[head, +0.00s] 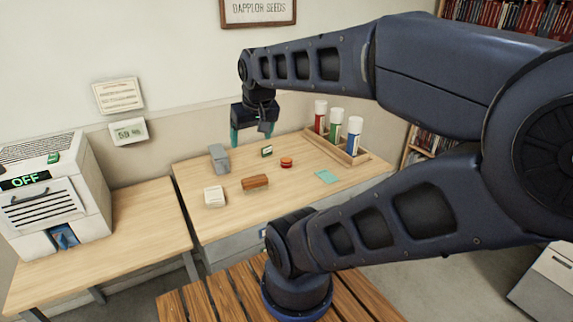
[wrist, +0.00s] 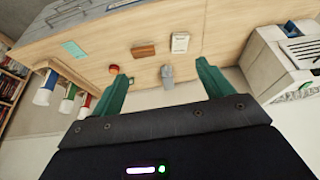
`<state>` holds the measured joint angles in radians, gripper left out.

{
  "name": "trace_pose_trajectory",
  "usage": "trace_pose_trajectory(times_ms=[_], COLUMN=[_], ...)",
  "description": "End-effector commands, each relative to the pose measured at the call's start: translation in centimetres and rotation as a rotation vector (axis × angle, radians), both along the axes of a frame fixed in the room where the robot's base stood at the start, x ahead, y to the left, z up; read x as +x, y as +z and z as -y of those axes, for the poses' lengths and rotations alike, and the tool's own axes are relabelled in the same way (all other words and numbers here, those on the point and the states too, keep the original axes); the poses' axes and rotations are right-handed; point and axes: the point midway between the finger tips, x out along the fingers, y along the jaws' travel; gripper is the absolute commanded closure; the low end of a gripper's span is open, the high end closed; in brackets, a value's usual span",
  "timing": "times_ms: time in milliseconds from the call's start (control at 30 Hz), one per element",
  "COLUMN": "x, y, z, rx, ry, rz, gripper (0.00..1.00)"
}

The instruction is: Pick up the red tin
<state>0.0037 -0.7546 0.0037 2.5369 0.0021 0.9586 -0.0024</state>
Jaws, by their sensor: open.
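The red tin (head: 286,162) is a small, low, round red-orange thing standing on the wooden table (head: 225,228), right of the brown block. In the wrist view the tin (wrist: 113,69) shows just beyond the left fingertip and partly beside it. My gripper (head: 252,136) hangs above the back of the table, left of the tin and apart from it. Its teal fingers are spread with nothing between them, as the wrist view (wrist: 161,76) also shows.
A wooden rack (head: 358,158) holds three capped tubes. A white machine (head: 85,190) stands left.

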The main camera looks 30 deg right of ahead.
Motion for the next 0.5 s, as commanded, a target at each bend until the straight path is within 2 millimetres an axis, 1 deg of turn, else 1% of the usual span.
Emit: trace_pose_trajectory(times_ms=[167,267,367,500], x=[0.1,0.7,2.1,5.0], y=[0.0,-0.1,-0.3,-0.7], z=[0.0,0.5,1.6,3.8], rx=[-0.002,-0.017,-0.054,-0.125], ry=[-0.003,-0.027,-0.083,-0.191], rz=[-0.001,-0.006,-0.016,-0.030], gripper=[0.21,0.21,0.21,0.21])
